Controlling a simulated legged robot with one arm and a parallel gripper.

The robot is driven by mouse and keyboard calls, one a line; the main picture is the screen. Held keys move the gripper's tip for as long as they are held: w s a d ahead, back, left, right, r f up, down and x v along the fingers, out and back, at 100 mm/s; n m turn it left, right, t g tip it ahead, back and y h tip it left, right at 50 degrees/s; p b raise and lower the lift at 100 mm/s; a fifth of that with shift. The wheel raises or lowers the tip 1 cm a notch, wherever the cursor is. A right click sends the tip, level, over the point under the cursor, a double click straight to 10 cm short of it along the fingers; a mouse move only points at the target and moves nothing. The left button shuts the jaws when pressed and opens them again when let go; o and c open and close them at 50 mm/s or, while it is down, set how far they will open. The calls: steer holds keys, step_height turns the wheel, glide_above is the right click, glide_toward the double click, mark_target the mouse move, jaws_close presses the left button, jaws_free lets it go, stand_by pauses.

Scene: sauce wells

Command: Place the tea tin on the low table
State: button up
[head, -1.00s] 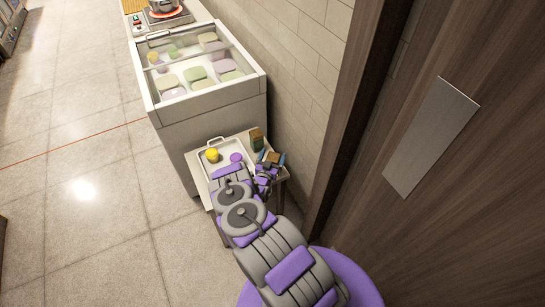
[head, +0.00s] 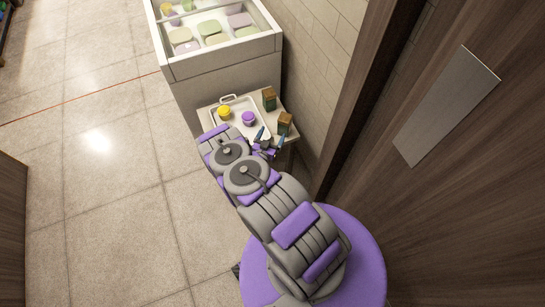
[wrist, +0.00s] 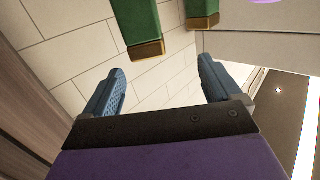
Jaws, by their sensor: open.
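Two similar green tins with brown-gold ends stand upright on the low table (head: 204,116). One tin (head: 269,98) is at the back right, the other tin (head: 285,124) nearer my gripper at the right edge. I cannot tell which is the tea tin. My gripper (head: 270,141) is open and empty, just in front of the nearer tin. In the wrist view, the blue fingers of my gripper (wrist: 161,88) are spread apart. The larger-looking tin (wrist: 142,25) and the other tin (wrist: 203,12) hang into the top of that view, beyond the fingertips, partly cut off.
A white tray (head: 222,100) on the low table carries a yellow jar (head: 224,112) and a purple jar (head: 248,118). A glass-topped counter (head: 225,68) stands behind. A tiled wall (head: 312,65) and a wooden door (head: 450,190) close off the right. Floor at left is clear.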

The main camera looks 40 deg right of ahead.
steer(key=w+a+r+y, duration=0.8)
steer(key=w+a+r, duration=0.1)
steer(key=w+a, duration=0.5)
steer(key=s+a+r+n+g+y, duration=0.1)
steer(key=s+a+r+n+y, duration=0.15)
steer(key=a+r, duration=0.55)
steer(key=s+a+r+n+g+y, duration=0.2)
steer(key=a+r+y, duration=0.3)
steer(key=r, duration=0.5)
steer(key=s+a+r+n+g+y, duration=0.1)
steer(key=s+a+r+n+g, duration=0.1)
steer(key=s+r, duration=0.5)
steer(key=s+a+r+n+g, duration=0.1)
steer(key=s+a+r+n, duration=0.2)
steer(key=s+r, duration=0.5)
steer(key=s+d+r+g, duration=0.1)
steer(key=s+d, duration=0.1)
steer(key=s, duration=0.7)
steer(key=s+d+r+n+g+h, duration=0.1)
steer(key=s+d+r+g, duration=0.1)
steer(key=s, duration=0.8)
steer(key=s+d+r+n+g+h, duration=0.1)
steer(key=s+r+g, duration=0.1)
steer(key=s, duration=0.8)
steer(key=shift+d, duration=0.4)
